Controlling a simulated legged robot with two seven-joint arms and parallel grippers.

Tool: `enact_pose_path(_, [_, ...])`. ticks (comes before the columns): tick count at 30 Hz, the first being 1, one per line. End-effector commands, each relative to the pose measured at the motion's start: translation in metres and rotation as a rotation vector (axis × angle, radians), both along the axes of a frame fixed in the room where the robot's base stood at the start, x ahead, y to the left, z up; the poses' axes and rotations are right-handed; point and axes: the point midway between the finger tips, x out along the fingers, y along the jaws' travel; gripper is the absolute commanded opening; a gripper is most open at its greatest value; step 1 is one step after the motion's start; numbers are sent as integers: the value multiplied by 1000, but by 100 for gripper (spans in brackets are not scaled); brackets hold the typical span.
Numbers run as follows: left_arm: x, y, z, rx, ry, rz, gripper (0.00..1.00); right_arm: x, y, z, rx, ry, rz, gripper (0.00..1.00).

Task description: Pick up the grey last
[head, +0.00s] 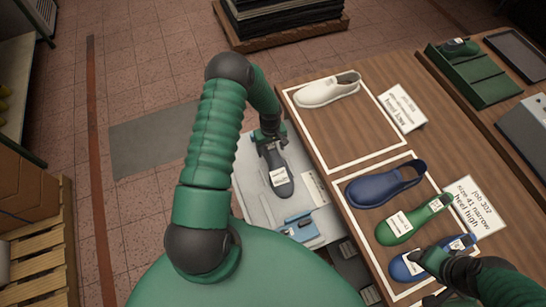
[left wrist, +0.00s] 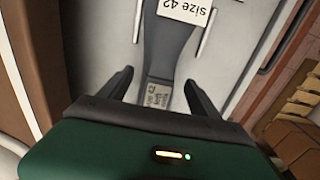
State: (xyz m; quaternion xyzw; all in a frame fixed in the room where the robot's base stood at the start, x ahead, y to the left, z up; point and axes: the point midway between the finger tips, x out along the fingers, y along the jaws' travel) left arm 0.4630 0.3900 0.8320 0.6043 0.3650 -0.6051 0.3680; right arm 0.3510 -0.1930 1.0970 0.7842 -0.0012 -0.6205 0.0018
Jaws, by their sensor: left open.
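The grey last (head: 281,184) lies on a light grey tray (head: 257,205) beside the wooden table, with a white label on it. In the left wrist view the last (left wrist: 168,45) shows a "size 42" label and a small tag near its narrow end. My left gripper (head: 270,141) is at the far end of the last. Its open fingers (left wrist: 158,78) stand on either side of the narrow part, with gaps visible. My right gripper (head: 428,259) is beside a blue last (head: 406,268) at the table's lower right; its fingers are not clear.
On the table (head: 328,125) are a white shoe (head: 328,90), a blue shoe (head: 385,186) and a green last (head: 411,222) in white outlines, plus cards (head: 475,205). Blue items (head: 298,229) lie on the tray near the grey last. A green rack (head: 478,75) stands upper right.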

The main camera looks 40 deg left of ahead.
Motion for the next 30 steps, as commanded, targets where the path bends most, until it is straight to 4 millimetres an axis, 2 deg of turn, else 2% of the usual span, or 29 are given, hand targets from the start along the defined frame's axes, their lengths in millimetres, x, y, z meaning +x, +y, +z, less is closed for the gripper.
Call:
enact_pose_path(6, [0,0,-3,1,0,-1,73,0,0,0,0,1,0,65])
enact_pose_path(7, [0,0,-3,1,0,-1,70,0,0,0,0,1,0,65])
enact_pose_path(23, [0,2,-3,1,0,0,1,0,0,0,0,1,0,65])
enact_pose_path(30, [1,2,-2,3,-1,1,0,0,0,0,0,1,0,65])
